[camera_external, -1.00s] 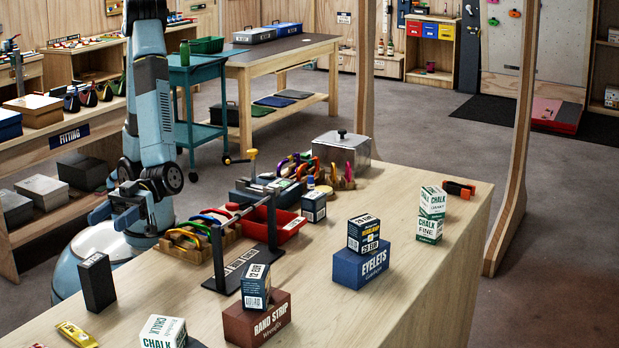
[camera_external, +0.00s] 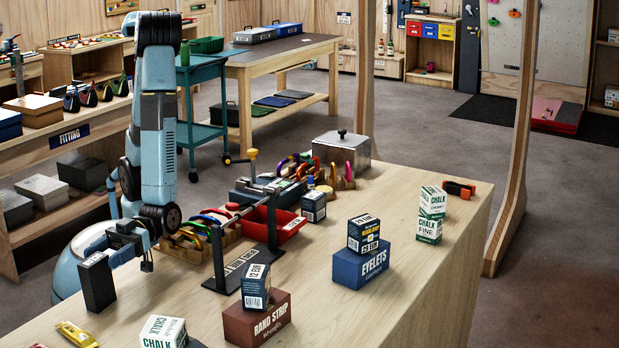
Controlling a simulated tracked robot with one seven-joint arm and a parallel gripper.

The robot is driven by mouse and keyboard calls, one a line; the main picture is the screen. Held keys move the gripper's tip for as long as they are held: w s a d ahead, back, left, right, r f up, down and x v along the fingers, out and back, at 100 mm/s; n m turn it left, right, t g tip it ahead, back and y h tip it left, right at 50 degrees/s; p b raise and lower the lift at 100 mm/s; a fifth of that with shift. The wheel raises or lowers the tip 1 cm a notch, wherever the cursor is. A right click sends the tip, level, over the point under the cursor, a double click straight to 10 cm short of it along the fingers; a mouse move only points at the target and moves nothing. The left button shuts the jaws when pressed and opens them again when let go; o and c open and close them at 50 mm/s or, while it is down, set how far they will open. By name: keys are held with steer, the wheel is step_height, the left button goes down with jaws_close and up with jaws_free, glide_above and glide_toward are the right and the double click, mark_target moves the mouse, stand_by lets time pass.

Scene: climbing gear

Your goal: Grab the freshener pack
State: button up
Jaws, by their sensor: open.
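No label that I can read says freshener, so I cannot tell for sure which item is the freshener pack. A tall black box (camera_external: 98,287) with a small white label on top stands upright at the left end of the wooden table, closest to my gripper. A small yellow pack (camera_external: 77,335) lies flat at the lower left edge. My gripper (camera_external: 120,258) is open and empty, just above and behind the black box. Its fingers overlap the box's top in this view, and I cannot tell whether they touch it.
A black stand (camera_external: 243,270) and a rack of coloured carabiners (camera_external: 190,238) are right of my gripper. A chalk box (camera_external: 163,332), a rand strip box (camera_external: 257,318), an eyelets box (camera_external: 361,268) and a red bin (camera_external: 282,228) also occupy the table. Its right front is clear.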

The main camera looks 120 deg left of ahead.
mark_target(83, 270)
steer(key=shift+w+d, duration=0.2)
steer(key=shift+d, duration=1.35)
steer(key=shift+w+d, duration=0.15)
steer(key=shift+d, duration=1.35)
jaws_close()
